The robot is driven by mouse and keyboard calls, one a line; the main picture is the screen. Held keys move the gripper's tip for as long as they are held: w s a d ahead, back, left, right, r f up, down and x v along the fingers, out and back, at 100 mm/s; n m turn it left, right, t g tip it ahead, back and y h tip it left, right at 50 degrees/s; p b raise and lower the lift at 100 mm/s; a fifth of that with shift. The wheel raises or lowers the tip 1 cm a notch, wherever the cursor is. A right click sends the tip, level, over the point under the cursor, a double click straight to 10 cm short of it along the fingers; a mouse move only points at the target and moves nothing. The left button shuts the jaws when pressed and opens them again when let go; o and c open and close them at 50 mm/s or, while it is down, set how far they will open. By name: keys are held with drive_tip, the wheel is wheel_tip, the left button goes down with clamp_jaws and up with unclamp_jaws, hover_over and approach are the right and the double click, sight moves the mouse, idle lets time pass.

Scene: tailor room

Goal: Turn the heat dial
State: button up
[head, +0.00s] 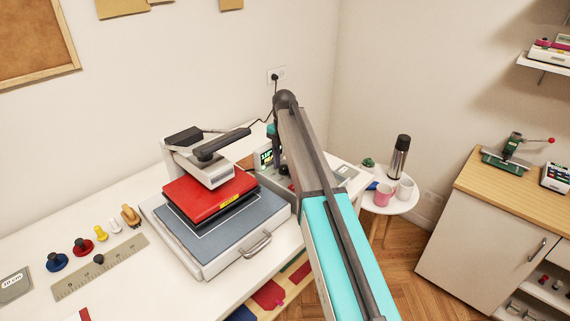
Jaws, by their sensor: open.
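The heat press (222,237) stands on the white table, with a red upper plate (212,193) over a grey bed and a black-gripped lever above. At its right is a small control box with a lit green display (266,157). Small dark and red parts show on the box beside my arm. I cannot tell whether one of them is the heat dial. My arm crosses in front of the box and hides its right part. A bit of my arm in teal and dark shows just above the display. My gripper's fingertips are hidden behind the arm.
A ruler (100,268) and several coloured knob-like pieces lie left of the press. A round side table (398,205) with two mugs and a flask stands right of the table. A wood-topped cabinet (487,190) is further right. A cord runs to the wall socket (276,76).

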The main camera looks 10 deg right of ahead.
drive_tip(key=c, duration=1)
drive_tip(key=shift+c, duration=0.2)
drive_tip(key=shift+m, duration=0.4)
drive_tip(key=m, duration=0.5)
drive_tip(key=shift+b, duration=0.3)
drive_tip(key=m, duration=0.5)
drive_tip(key=shift+w+m, duration=0.1)
drive_tip(key=shift+m, duration=0.3)
drive_tip(key=o, duration=1)
